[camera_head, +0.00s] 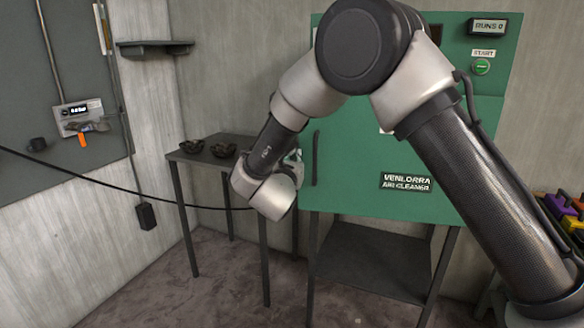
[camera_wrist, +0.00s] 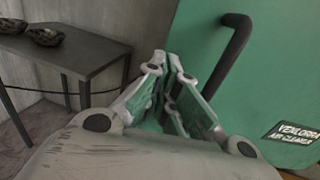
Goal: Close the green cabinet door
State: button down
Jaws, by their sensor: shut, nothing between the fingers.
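The green cabinet (camera_head: 485,110) stands against the back wall. Its green door (camera_head: 350,170) faces me, with a dark vertical bar handle (camera_head: 315,158) near its left edge. I cannot tell whether the door is flush or slightly ajar, as my arm hides part of it. My gripper (camera_head: 296,160) is just left of the handle, by the door's left edge. In the wrist view my shut, empty fingers (camera_wrist: 170,62) point forward, with the handle (camera_wrist: 232,52) to their right and the green door (camera_wrist: 275,70) behind it. Whether the fingers touch the door is unclear.
A dark side table (camera_head: 185,157) with two dark bowls (camera_head: 222,150) stands left of the cabinet. A black cable (camera_head: 120,187) crosses the left side. A dark shelf (camera_head: 375,260) lies below the cabinet. Colourful items (camera_head: 560,205) sit at the right edge.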

jog(key=shift+w+d, duration=0.1)
jog(key=shift+w, duration=0.9)
jog(key=w+m+h, duration=0.1)
jog(key=w, duration=0.5)
jog(key=shift+d+h, duration=0.4)
jog(key=shift+d, duration=0.05)
